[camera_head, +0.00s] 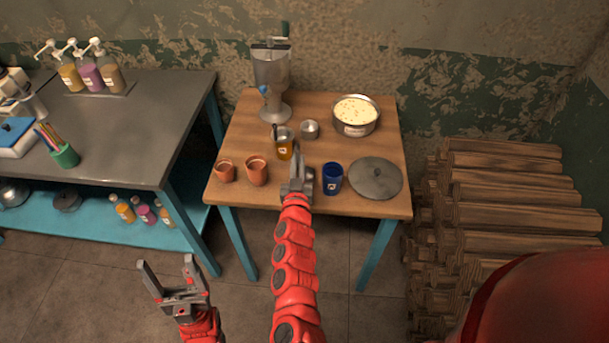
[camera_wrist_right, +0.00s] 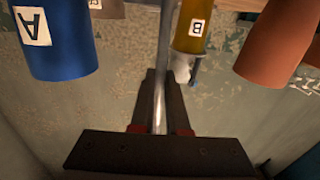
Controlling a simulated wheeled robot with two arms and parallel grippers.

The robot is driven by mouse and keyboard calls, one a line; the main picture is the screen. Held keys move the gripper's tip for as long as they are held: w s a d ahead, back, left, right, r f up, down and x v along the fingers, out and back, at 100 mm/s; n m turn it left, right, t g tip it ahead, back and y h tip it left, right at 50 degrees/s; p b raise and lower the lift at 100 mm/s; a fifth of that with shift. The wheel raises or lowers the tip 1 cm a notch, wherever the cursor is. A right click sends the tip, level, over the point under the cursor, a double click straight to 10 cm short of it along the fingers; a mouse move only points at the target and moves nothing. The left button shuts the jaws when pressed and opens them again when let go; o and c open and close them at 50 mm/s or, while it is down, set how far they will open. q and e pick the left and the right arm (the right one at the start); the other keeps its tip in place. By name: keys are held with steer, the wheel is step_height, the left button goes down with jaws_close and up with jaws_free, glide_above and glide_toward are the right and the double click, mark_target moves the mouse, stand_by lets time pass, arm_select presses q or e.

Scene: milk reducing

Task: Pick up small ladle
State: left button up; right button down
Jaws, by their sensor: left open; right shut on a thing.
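My right gripper (camera_head: 299,174) is over the front part of the wooden table, between the orange cup and the blue cup. In the right wrist view its fingers (camera_wrist_right: 161,76) are shut on a thin upright metal rod (camera_wrist_right: 162,45), which looks like the small ladle's handle. My left gripper (camera_head: 167,263) is open and empty, low in front of the grey bench and away from the table.
A lid (camera_head: 376,179), a pot (camera_head: 356,128) and a metal dispenser (camera_head: 271,75) share the table (camera_head: 237,134).

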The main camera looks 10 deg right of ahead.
steer(key=shift+r, duration=0.1)
stand_by(0.3)
steer(key=shift+r+b, duration=0.35)
steer(key=shift+r, duration=0.5)
steer(key=shift+d+r, duration=0.1)
steer(key=shift+r, duration=0.8)
steer(key=p, duration=0.2)
glide_toward(298, 156)
steer(key=s+r, duration=0.1)
steer(key=s, duration=0.4)
steer(key=shift+s+r, duration=0.1)
steer(key=shift+s, duration=0.1)
